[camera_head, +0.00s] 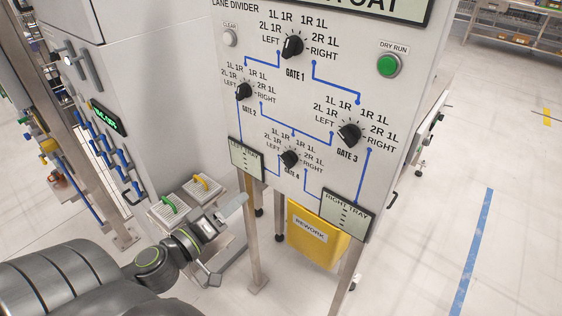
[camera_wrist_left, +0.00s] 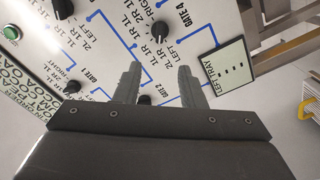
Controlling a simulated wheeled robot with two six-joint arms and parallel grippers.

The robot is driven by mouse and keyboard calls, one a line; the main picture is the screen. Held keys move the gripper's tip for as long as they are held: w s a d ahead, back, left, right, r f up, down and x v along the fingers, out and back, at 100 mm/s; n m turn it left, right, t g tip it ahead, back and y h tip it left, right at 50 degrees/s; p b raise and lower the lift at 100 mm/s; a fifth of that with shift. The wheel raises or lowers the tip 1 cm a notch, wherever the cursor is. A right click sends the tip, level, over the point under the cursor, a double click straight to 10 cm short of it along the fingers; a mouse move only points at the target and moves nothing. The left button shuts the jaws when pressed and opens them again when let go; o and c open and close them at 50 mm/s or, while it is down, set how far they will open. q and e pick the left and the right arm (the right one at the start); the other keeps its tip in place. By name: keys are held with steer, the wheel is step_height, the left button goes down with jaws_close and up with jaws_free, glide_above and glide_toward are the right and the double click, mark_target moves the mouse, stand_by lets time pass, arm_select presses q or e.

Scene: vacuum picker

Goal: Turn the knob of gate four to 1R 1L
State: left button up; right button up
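The gate four knob (camera_head: 290,158) is a small black dial low on the white panel, with position labels around it. Its pointer setting is too small to read surely. The 1R 1L label (camera_head: 305,149) is at its upper right. My left gripper (camera_head: 229,238) is open and empty, below and left of the knob, apart from the panel. In the left wrist view the panel appears upside down; the gate four knob (camera_wrist_left: 160,28) lies beyond the spread fingertips (camera_wrist_left: 158,75), and the gate two knob (camera_wrist_left: 145,100) shows between the fingers. My right gripper is not in view.
Other knobs are gate one (camera_head: 292,46), gate two (camera_head: 244,91) and gate three (camera_head: 349,134). The left tray display (camera_head: 246,160) and right tray display (camera_head: 347,213) flank gate four. A yellow rework bin (camera_head: 318,236) hangs below. Free space lies before the panel.

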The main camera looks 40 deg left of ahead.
arm_select(q)
steer(key=w, duration=0.2)
glide_toward(284, 163)
steer(key=w, duration=0.8)
steer(key=shift+w+d+r, duration=0.1)
steer(key=shift+w+d, duration=0.1)
steer(key=shift+d, duration=0.15)
jaws_close()
